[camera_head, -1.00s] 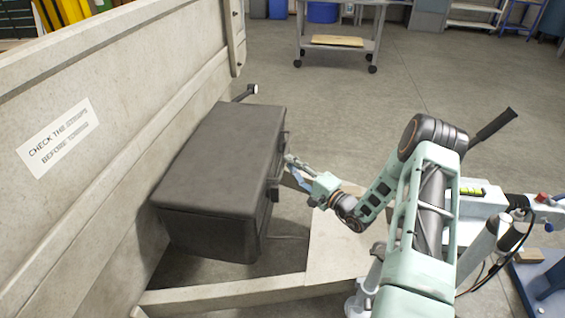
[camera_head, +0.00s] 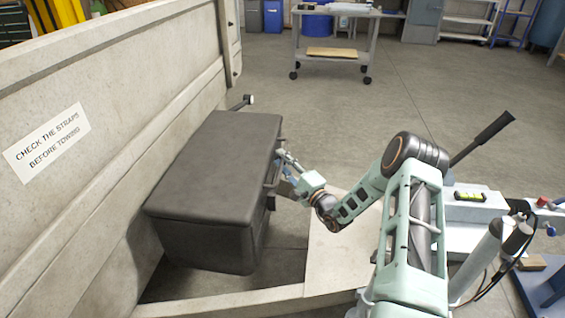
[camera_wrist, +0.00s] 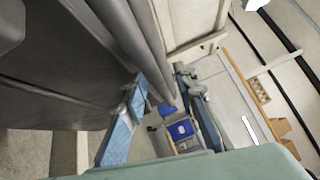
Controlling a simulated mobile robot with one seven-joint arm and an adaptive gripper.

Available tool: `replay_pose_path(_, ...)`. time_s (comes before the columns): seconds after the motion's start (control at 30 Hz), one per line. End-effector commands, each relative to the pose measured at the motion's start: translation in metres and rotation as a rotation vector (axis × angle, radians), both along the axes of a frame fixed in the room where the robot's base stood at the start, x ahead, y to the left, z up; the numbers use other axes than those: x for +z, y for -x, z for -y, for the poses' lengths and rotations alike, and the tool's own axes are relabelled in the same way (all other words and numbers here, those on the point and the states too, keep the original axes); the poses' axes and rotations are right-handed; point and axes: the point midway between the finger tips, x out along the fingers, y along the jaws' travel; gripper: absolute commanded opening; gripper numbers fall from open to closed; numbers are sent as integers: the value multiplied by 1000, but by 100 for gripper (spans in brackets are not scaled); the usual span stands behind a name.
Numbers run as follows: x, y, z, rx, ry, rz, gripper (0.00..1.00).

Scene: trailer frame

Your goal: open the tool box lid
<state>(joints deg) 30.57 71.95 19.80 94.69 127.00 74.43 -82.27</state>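The dark grey tool box (camera_head: 205,245) sits beside the light trailer wall. Its lid (camera_head: 215,150) looks shut in the head view; any narrow gap at the rim cannot be told. A handle (camera_head: 275,165) stands out on the right side of the box. My gripper (camera_head: 283,160) is at this handle, reaching in from the right. In the wrist view, my gripper (camera_wrist: 160,92) shows its two blue fingers spread apart. Dark grey bars (camera_wrist: 148,40) of the box run down between them. Whether the fingers touch the handle cannot be told.
The trailer wall (camera_head: 110,85) with a strap notice (camera_head: 47,144) rises on the left. A pale board (camera_head: 340,250) lies below my arm. A trailer beam (camera_head: 230,300) runs in front of the box. A wheeled cart (camera_head: 335,52) stands farther back on open floor.

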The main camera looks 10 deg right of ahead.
Motion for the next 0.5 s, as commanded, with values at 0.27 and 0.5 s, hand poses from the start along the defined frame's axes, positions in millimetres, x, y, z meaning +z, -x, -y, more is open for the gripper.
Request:
replay_pose_path(0.27,0,0,0,1,1,1,8)
replay_pose_path(0.5,0,0,0,1,1,1,0)
